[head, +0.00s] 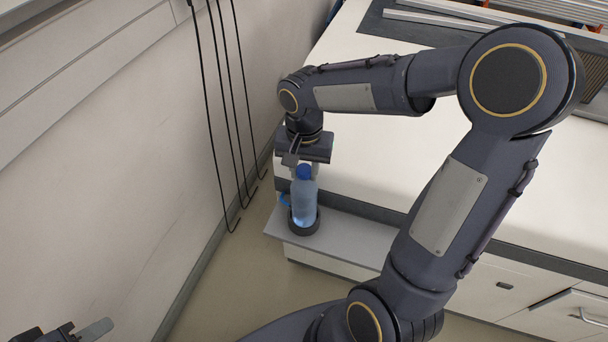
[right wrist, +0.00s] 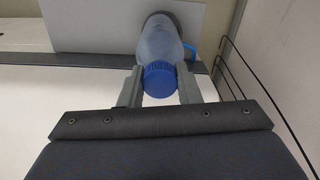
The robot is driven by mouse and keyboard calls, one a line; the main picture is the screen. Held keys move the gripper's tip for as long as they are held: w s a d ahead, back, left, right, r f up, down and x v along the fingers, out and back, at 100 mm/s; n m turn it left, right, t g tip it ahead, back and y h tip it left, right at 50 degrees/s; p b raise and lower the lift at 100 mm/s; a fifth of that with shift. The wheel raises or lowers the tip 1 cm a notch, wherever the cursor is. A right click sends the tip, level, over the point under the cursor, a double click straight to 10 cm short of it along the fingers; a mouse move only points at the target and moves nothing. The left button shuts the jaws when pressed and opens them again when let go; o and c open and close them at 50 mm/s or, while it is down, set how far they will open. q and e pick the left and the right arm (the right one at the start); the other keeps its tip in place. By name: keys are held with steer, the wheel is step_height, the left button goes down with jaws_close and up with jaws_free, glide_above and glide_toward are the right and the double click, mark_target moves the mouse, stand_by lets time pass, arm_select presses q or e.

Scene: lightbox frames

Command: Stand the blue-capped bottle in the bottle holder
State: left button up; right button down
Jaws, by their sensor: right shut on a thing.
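The blue-capped bottle (head: 304,203) is upright, translucent blue, with its lower end at the dark round bottle holder (head: 316,226). It appears to stand inside the holder's ring, but whether it touches the bottom is hidden. My right gripper (head: 302,166) is above it, with its fingers shut around the bottle's upper end. In the right wrist view, the right gripper (right wrist: 160,88) has one finger on each side of the blue cap (right wrist: 160,79). My left gripper (head: 84,330) is partly in view at the lower left, away from the bottle; its jaw opening is unclear.
The holder sits on a narrow grey shelf (head: 350,238) in front of the white counter (head: 375,150). A small blue piece (head: 284,199) shows beside the bottle. The shelf right of the holder is clear.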

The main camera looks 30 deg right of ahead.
mark_target(304, 196)
steer(key=shift+w+d+f, duration=0.2)
steer(key=shift+w+f, duration=0.2)
steer(key=f, duration=0.3)
steer(key=shift+w+d, duration=0.15)
steer(key=shift+w, duration=0.1)
steer(key=shift+f, duration=0.45)
steer(key=shift+f, duration=0.15)
steer(key=c, duration=1.1)
jaws_free()
steer(key=shift+o, duration=0.2)
